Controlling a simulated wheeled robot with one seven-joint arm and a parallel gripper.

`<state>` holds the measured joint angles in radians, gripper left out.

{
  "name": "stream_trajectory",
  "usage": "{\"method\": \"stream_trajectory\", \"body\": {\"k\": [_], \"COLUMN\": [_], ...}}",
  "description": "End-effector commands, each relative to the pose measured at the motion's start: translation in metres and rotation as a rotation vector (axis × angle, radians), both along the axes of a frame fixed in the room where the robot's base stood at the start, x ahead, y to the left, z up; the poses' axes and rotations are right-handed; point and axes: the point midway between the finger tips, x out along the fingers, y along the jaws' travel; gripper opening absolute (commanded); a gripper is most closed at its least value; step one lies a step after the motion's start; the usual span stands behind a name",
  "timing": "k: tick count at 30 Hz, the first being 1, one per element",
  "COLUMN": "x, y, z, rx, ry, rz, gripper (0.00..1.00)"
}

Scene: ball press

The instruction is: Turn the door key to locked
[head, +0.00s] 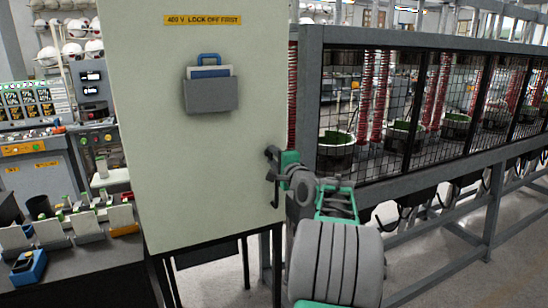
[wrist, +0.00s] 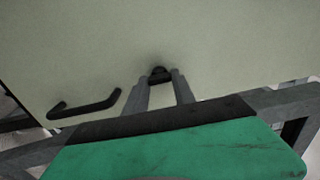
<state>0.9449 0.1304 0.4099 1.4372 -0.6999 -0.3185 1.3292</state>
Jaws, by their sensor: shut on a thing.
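In the wrist view the small dark door key (wrist: 160,72) sticks out of the pale door face (wrist: 220,60). My gripper (wrist: 160,82) has its two grey fingers closed on the key, one on each side. In the head view my gripper (head: 273,177) is at the door's right edge, and the key cannot be made out there. The key's exact angle is hard to tell.
A black bar handle (wrist: 85,106) is close to the left of my fingers in the wrist view. A grey document pocket (head: 211,95) hangs on the door. A mesh-fenced machine frame (head: 400,170) stands at the right. A cluttered bench (head: 75,265) stands at the left.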

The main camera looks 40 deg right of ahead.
Motion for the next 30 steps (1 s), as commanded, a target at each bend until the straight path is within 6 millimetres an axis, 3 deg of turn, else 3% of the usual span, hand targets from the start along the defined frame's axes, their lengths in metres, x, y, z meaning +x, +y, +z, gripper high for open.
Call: {"method": "stream_trajectory", "body": {"k": [4, 5, 12, 22, 30], "x": [0.0, 0.0, 0.0, -0.006, -0.056], "y": [0.0, 0.0, 0.0, 0.001, 0.016], "z": [0.0, 0.0, 0.0, 0.0, -0.002], "rx": [0.001, 0.0, 0.0, -0.002, -0.001], "ry": [0.0, 0.0, 0.0, 0.0, -0.001], "rz": [-0.001, -0.001, 0.0, -0.001, -0.003], "gripper": [0.0, 0.32, 0.51, 0.53, 0.53]}}
